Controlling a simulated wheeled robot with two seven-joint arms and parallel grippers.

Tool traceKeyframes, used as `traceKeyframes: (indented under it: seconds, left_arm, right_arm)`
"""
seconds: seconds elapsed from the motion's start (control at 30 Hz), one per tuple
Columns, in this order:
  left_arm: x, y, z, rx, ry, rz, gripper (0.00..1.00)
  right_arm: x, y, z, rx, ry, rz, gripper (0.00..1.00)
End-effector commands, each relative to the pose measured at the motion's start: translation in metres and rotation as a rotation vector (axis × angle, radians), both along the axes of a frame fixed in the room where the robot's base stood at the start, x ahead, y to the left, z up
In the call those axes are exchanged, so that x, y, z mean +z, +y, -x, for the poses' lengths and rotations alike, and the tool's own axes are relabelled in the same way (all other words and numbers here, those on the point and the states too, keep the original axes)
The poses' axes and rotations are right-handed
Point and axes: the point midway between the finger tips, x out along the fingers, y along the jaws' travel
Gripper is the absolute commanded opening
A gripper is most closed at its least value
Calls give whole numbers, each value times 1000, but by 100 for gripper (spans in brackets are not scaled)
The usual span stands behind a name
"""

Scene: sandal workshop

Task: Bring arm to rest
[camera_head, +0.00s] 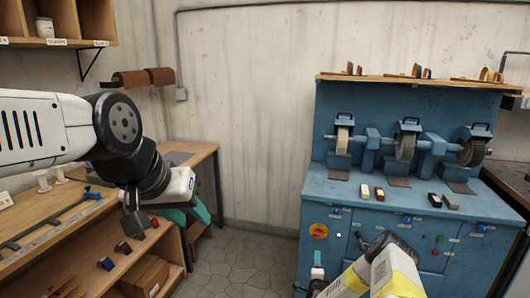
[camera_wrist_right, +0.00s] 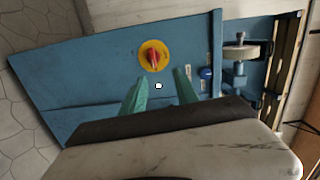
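My left arm comes in from the left in the head view. Its gripper (camera_head: 190,213) has teal fingers that stand apart beside the wooden bench, with nothing seen between them. My right arm rises from the bottom of the head view, and its gripper (camera_head: 317,264) is low in front of the blue grinding machine (camera_head: 345,205). In the right wrist view the two teal fingers of the right gripper (camera_wrist_right: 160,88) are apart and empty. They point at the machine's front panel, near a red knob on a yellow disc (camera_wrist_right: 154,56) and a small white button (camera_wrist_right: 158,86).
A wooden bench (camera_head: 50,228) with tools and small blocks stands under my left arm. A wall shelf (camera_head: 62,42) hangs above it. Grinding wheels (camera_head: 405,147) and small blocks (camera_head: 365,192) are on the machine. The tiled floor (camera_head: 240,262) between bench and machine is clear.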

Motion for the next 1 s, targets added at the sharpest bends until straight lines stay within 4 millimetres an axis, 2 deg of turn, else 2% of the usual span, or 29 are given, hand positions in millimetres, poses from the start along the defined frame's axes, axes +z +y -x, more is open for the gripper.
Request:
traceKeyframes:
  seconds: [0.27, 0.37, 0.5, 0.6, 0.77, 0.87, 1.0]
  left_arm:
    - [0, 0, 0, 0, 0, 0, 36]
    - [0, 0, 0, 0, 0, 0, 36]
    - [0, 0, 0, 0, 0, 0, 36]
    - [0, 0, 0, 0, 0, 0, 36]
    - [0, 0, 0, 0, 0, 0, 36]
    - [0, 0, 0, 0, 0, 0, 36]
    - [0, 0, 0, 0, 0, 0, 36]
  right_arm:
    - [55, 7, -41, 119, 68, 118, 36]
    - [86, 12, -58, 177, 105, 187, 36]
    - [145, 23, -78, 283, 182, 322, 36]
    - [190, 32, -83, 355, 239, 427, 36]
    - [261, 43, -74, 452, 334, 590, 36]
    - [305, 48, -59, 503, 390, 686, 36]
    - [362, 55, -25, 568, 470, 810, 36]
